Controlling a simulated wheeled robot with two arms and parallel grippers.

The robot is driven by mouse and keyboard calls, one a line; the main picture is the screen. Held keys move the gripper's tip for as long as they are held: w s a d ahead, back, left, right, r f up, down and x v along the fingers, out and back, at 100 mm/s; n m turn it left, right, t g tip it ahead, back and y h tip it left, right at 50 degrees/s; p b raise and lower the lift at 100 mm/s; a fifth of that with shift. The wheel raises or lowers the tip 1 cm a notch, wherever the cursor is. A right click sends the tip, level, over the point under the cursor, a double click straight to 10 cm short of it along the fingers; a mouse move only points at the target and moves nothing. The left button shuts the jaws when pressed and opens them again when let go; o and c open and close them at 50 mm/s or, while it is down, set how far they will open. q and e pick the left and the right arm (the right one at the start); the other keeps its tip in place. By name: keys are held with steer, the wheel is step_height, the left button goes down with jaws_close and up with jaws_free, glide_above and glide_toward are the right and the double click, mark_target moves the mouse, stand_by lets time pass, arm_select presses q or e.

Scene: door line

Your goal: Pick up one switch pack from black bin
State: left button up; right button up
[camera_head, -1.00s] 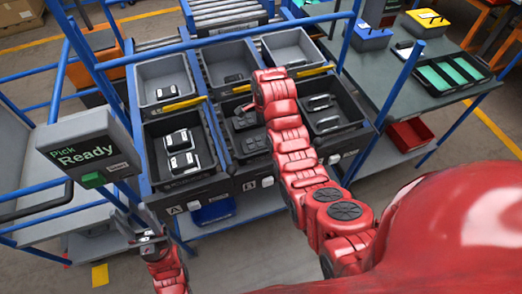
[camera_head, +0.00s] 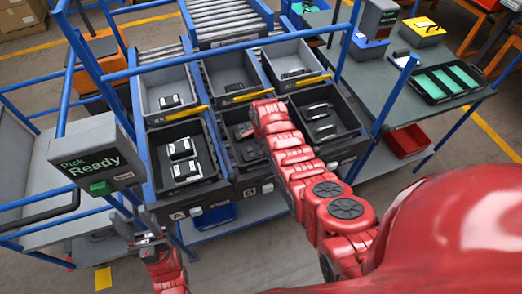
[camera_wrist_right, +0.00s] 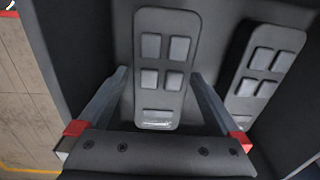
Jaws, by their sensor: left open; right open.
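The black bin (camera_head: 252,178) is the middle one of the front row on the rack, partly covered by my right arm. A dark switch pack (camera_head: 245,131) shows in it beside the arm. In the right wrist view, one switch pack (camera_wrist_right: 160,100) with grey buttons lies between the fingers of my right gripper (camera_wrist_right: 160,73). The gripper is open, with a finger on each side and gaps visible. A second switch pack (camera_wrist_right: 262,75) lies to the right, beyond the right finger. My left gripper (camera_head: 138,232) is open and empty, at lower left.
The bin's wall (camera_wrist_right: 52,35) is close to my gripper's left. A front-left bin (camera_head: 160,195) holds black-and-white items; a front-right bin (camera_head: 345,148) holds dark items. Blue rack posts and the "Pick Ready" sign (camera_head: 95,160) stand near my left arm.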

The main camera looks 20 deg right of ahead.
steer(key=shift+c, duration=0.3)
steer(key=c, duration=1.3)
steer(key=shift+c, duration=0.2)
steer(key=shift+w+r, duration=0.1)
